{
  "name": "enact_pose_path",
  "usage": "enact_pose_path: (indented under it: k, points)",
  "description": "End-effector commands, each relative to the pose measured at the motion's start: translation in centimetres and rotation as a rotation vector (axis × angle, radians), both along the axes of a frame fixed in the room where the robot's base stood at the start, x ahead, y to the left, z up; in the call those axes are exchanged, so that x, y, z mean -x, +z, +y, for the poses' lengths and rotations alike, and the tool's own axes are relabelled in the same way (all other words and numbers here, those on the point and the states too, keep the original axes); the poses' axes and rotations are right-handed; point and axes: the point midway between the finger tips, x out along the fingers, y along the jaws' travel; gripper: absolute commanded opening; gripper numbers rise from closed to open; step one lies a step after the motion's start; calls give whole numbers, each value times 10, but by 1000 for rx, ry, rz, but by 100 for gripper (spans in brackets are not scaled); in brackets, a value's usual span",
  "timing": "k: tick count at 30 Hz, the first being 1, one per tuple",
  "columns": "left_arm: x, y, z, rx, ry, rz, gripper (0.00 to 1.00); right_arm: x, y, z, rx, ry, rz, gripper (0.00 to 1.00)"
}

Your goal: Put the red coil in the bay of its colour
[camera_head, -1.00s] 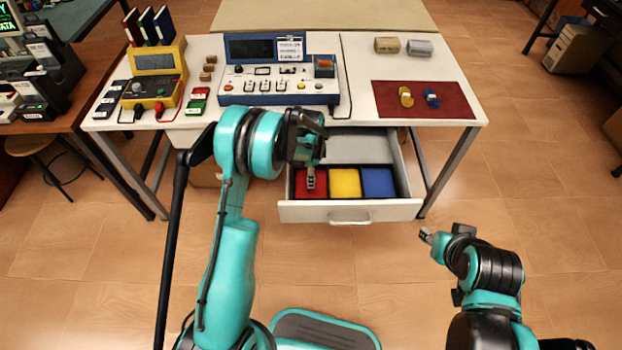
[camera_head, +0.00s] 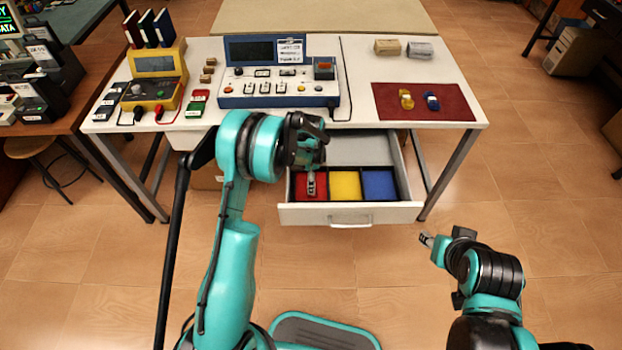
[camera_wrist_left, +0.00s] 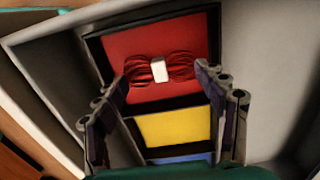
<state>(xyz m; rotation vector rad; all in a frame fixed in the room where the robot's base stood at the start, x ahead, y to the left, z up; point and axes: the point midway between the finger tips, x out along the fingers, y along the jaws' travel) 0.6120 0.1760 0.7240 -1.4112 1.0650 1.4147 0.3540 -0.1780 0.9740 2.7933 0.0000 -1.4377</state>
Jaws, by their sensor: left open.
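The red coil (camera_wrist_left: 160,70), with a white band round its middle, lies in the red bay (camera_wrist_left: 140,45) in the left wrist view. The yellow bay (camera_wrist_left: 172,128) and a sliver of the blue bay (camera_wrist_left: 185,158) show beside it. My left gripper (camera_wrist_left: 163,78) is open, one finger near each end of the coil, with no clear grip on it. In the head view my left gripper (camera_head: 311,185) is over the red bay, and I cannot make out the coil there. My right gripper (camera_head: 426,240) hangs right of the drawer, too small to judge.
The open drawer (camera_head: 350,213) juts from the white table (camera_head: 355,70). A yellow coil (camera_head: 406,99) and a blue coil (camera_head: 432,101) lie on the dark red mat (camera_head: 455,105). A blue-and-white instrument (camera_head: 278,90) and a yellow meter (camera_head: 155,90) stand at the left. Floor right of the drawer is clear.

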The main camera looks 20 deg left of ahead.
Motion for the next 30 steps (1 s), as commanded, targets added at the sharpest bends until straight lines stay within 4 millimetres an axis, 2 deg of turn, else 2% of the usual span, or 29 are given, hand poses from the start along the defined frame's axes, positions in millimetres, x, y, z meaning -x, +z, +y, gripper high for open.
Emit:
enact_pose_path:
  k: [6,12,21,23,26,30]
  points:
    - [0,50,0,0,0,0,71,0,22,0,0,0,0,40]
    - [0,92,0,0,0,0,71,0,37,0,0,0,0,40]
    - [3,126,0,0,20,-10,71,0,45,0,0,0,0,40]
    - [8,139,0,1,54,-25,71,0,45,0,0,0,0,40]
    - [23,172,0,5,152,-74,71,0,44,0,0,0,0,40]
    - [58,225,1,28,346,-167,71,0,44,0,0,0,0,40]
